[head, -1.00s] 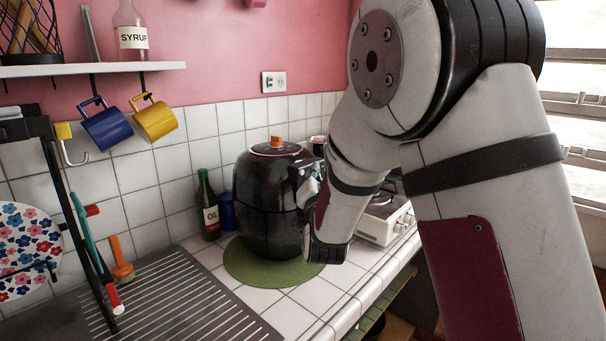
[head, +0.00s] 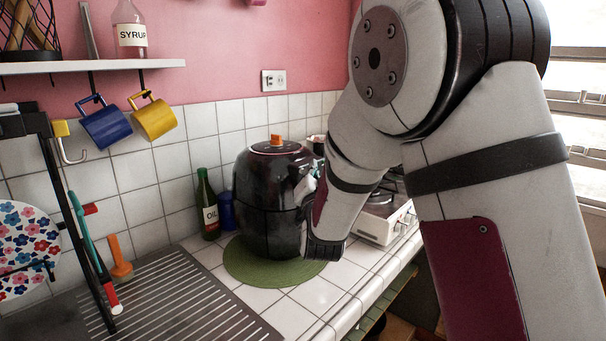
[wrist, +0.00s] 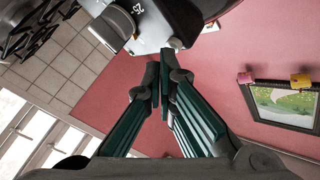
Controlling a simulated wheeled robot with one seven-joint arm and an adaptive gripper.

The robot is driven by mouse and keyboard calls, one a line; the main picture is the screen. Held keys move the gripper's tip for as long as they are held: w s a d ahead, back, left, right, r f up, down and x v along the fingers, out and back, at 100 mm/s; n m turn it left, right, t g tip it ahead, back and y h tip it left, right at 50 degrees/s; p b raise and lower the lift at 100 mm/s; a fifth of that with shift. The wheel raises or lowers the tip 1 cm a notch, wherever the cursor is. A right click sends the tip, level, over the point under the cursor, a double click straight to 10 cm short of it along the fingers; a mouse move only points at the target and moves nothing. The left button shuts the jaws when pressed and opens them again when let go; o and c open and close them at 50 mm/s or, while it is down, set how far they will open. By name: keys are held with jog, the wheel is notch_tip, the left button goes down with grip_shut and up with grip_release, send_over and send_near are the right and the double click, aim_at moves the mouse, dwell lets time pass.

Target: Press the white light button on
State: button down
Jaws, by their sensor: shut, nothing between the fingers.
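My gripper (wrist: 160,68) shows in the wrist view with its two dark-green fingers shut and empty, their tips close together. Just beyond the tips is a grey-white panel (wrist: 160,30) with a small icon and a rounded dark part beside it. Whether the tips touch the panel cannot be told. I cannot surely make out the white light button. In the head view the black air fryer (head: 264,205) stands on a round green mat (head: 245,272). My wrist is beside its right side, and my fingers are hidden there.
A white stove (head: 385,225) stands right of the air fryer. An oil bottle (head: 208,205) stands at its left. A blue mug (head: 106,127) and a yellow mug (head: 155,119) hang under the shelf (head: 90,68). A white wall plate (head: 273,81) is on the pink wall.

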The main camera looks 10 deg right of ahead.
jog(key=shift+w+a, duration=0.1)
dwell(0.5)
jog(key=shift+s+d, duration=0.35)
jog(key=shift+s, duration=0.1)
jog(key=s+d, duration=0.3)
jog(key=s, duration=0.2)
jog(key=shift+d, duration=0.3)
dwell(0.3)
